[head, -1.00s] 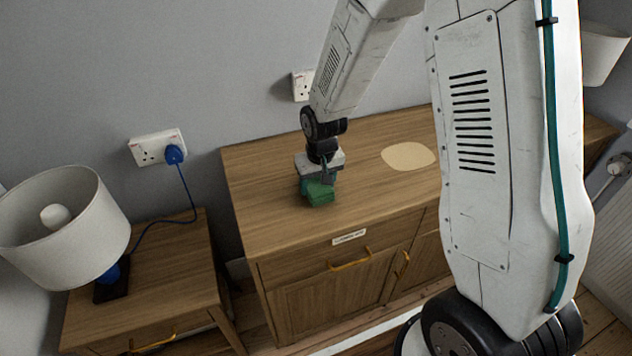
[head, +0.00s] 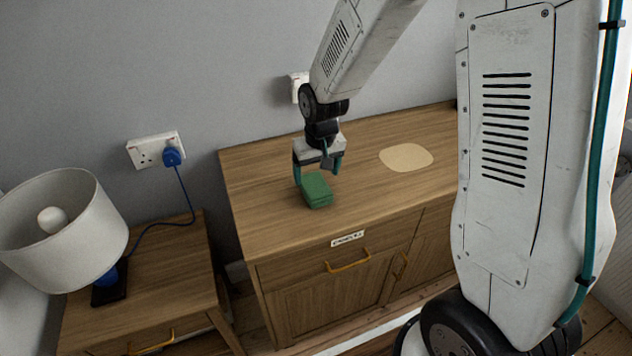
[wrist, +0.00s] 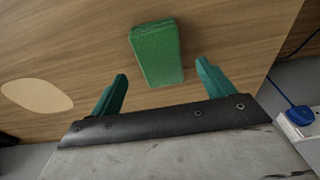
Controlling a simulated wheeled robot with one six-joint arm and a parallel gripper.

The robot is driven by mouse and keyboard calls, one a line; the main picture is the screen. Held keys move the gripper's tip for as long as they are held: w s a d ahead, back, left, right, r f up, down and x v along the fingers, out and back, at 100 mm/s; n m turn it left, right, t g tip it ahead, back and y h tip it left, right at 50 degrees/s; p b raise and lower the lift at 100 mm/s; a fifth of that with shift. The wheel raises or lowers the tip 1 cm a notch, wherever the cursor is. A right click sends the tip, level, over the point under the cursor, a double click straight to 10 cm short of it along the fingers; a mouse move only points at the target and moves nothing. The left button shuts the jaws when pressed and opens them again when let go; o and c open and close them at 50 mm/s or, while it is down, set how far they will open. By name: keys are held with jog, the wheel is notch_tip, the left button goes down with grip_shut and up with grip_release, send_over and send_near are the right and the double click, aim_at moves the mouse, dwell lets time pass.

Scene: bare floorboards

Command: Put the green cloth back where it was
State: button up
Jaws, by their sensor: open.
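The green cloth (head: 316,189) is a folded block lying on the wooden sideboard top, near its left front. It also shows in the wrist view (wrist: 157,53), just beyond the fingertips. My gripper (head: 318,172) is open, with its two green fingers apart, above and a little behind the cloth. In the wrist view my gripper (wrist: 162,80) has nothing between its fingers. A pale oval patch (head: 406,157) lies on the sideboard to the right of the cloth; it shows in the wrist view too (wrist: 36,95).
The sideboard (head: 260,200) has a label and yellow handles on its front. A lower side table (head: 180,265) at left bears a white-shaded lamp (head: 62,235), its blue cord running to a wall socket (head: 150,152). The sideboard top around the cloth is clear.

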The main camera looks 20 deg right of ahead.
aim_at(319, 192)
jog(key=s+d+r, duration=0.2)
jog(key=s+r, duration=1.2)
jog(key=r, duration=0.3)
jog(key=s+r, duration=0.1)
jog(key=s, duration=0.6)
jog(key=s+d+r, duration=0.1)
jog(key=s+r, duration=0.1)
jog(key=s, duration=0.5)
jog(key=shift+s+r+g, duration=0.25)
jog(key=shift+s+g, duration=0.05)
jog(key=shift+s, duration=0.1)
